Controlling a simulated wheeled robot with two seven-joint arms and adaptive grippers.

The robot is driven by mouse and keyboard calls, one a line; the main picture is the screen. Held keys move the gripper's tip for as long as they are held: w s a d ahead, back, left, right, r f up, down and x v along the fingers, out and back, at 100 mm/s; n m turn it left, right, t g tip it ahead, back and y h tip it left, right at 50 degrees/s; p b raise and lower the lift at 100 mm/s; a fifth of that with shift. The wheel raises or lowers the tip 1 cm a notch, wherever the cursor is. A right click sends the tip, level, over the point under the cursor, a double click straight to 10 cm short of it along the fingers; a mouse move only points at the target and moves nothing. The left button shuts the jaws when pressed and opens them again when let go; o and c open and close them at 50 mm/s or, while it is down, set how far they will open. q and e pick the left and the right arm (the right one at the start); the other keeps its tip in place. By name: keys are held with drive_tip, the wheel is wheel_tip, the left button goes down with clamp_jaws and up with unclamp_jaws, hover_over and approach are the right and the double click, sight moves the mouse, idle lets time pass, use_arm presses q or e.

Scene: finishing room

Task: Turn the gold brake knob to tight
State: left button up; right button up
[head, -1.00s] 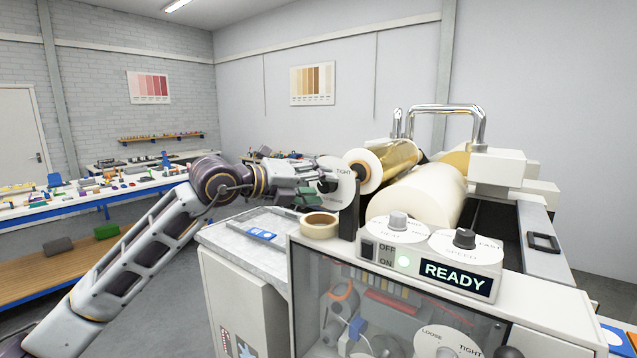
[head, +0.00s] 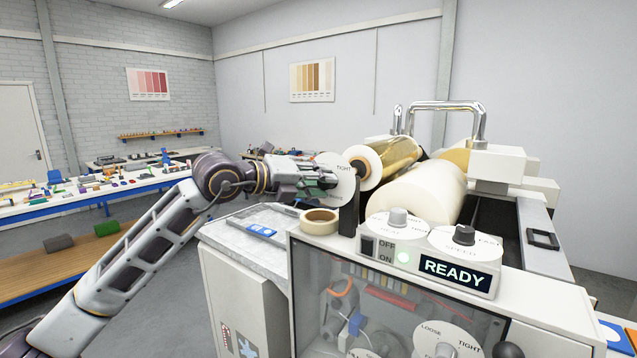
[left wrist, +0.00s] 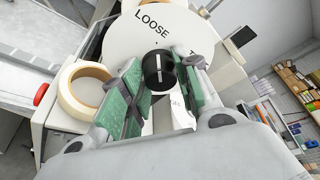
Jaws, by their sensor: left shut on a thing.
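The gold brake knob (left wrist: 158,68) is black with a white mark. It sits at the middle of a white dial (left wrist: 190,27) lettered LOOSE, with its other word mostly hidden. In the head view the dial (head: 346,182) shows TIGHT and stands at the near end of the gold foil roll (head: 398,158). My left gripper (head: 324,182) reaches it from the left. In the left wrist view its green-padded fingers (left wrist: 152,88) are on both sides of the knob, shut on it. I cannot tell for sure where the mark points. My right gripper is not in view.
The control box (head: 428,262) reads READY. A white roll (head: 420,195) lies beside the gold one.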

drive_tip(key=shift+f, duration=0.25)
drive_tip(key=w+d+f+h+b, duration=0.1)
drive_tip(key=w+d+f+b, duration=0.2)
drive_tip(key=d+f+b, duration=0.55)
use_arm(q)
drive_tip(key=shift+s+d+f+m+t+y+b, duration=0.15)
drive_tip(key=shift+m+t+y+b, duration=0.75)
drive_tip(key=shift+m, duration=1.3)
drive_tip(key=shift+s+d+r+m+t+y+b, duration=0.15)
drive_tip(key=shift+m+t+y+b, duration=0.3)
drive_tip(key=shift+m+y+b, duration=1.35)
drive_tip(key=shift+s+d+f+m+t+y+b, duration=0.15)
drive_tip(key=shift+m+t+y+b, duration=0.45)
drive_tip(key=shift+m, duration=2)
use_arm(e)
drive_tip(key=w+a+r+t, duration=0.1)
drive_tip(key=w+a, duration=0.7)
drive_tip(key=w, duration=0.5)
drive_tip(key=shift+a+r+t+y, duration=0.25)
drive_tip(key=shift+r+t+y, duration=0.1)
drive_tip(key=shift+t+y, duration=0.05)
use_arm(q)
drive_tip(key=shift+w, duration=0.1)
drive_tip(key=o, duration=1)
drive_tip(key=shift+r, duration=0.2)
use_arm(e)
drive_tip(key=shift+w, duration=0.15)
